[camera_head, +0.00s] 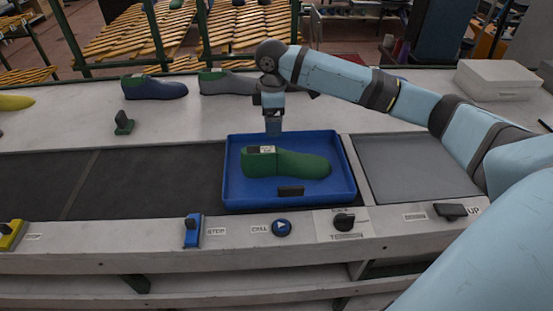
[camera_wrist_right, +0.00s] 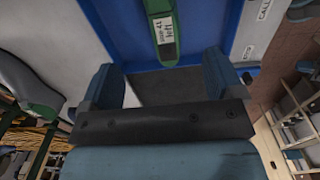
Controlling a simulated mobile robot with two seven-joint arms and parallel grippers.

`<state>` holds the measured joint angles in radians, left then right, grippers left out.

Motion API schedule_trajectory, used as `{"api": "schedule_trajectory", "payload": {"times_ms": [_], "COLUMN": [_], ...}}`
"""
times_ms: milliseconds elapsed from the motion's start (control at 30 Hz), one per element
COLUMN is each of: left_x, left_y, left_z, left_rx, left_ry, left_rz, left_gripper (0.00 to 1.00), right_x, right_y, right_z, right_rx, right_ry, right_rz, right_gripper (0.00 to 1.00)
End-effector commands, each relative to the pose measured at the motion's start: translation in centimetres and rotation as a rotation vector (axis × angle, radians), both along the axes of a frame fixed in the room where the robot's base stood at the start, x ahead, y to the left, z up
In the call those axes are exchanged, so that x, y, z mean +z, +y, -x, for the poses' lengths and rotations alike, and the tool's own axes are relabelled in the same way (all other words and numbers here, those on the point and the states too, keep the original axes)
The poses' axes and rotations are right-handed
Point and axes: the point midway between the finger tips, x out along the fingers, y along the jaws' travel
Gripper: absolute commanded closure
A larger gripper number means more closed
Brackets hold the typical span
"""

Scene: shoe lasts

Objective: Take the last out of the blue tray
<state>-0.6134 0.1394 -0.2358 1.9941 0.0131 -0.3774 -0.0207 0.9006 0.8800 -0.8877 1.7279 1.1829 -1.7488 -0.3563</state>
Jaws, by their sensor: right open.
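A green shoe last (camera_head: 288,164) with a white label lies in the blue tray (camera_head: 232,190), its toe toward the right. The tray sits on the dark conveyor. My right gripper (camera_head: 273,128) points down just behind the last, over the tray's far edge. In the right wrist view the gripper (camera_wrist_right: 170,82) is open with nothing between its fingers. The labelled end of the green last (camera_wrist_right: 162,35) lies ahead of the fingertips, apart from them, and the blue tray (camera_wrist_right: 220,25) surrounds it. My left gripper is not in view.
A dark blue last (camera_head: 155,88) and a grey last (camera_head: 228,84) stand on the bench behind the belt. A small green stop block (camera_head: 123,124) is at the left. A grey plate (camera_head: 415,165) right of the tray is clear.

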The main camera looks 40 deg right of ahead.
Motion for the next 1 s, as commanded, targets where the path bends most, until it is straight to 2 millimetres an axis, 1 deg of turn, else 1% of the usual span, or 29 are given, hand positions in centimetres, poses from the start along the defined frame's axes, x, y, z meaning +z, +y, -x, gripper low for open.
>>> {"api": "schedule_trajectory", "payload": {"times_ms": [67,133,433,500,767,1000], "left_x": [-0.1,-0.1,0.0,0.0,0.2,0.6], "left_y": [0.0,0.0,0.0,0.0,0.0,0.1], "left_z": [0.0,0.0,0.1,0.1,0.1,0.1], "left_rx": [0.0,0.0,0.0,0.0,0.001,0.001], "left_ry": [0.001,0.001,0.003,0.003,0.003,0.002], "left_rz": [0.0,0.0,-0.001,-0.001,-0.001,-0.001], "left_gripper": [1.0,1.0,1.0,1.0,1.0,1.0], "right_x": [0.2,-0.4,-6.1,-7.0,-9.1,-12.5], "right_y": [-0.5,-0.6,-0.6,-0.5,-0.4,-0.1], "right_z": [-0.1,-0.1,-0.1,-0.1,0.1,0.3], "right_rx": [-0.003,-0.003,-0.004,-0.004,-0.003,-0.004], "right_ry": [0.005,0.009,0.01,0.008,0.009,0.007], "right_rz": [0.005,0.005,0.005,0.005,0.005,0.005], "right_gripper": [0.13,0.13,0.13,0.13,0.13,0.13]}}
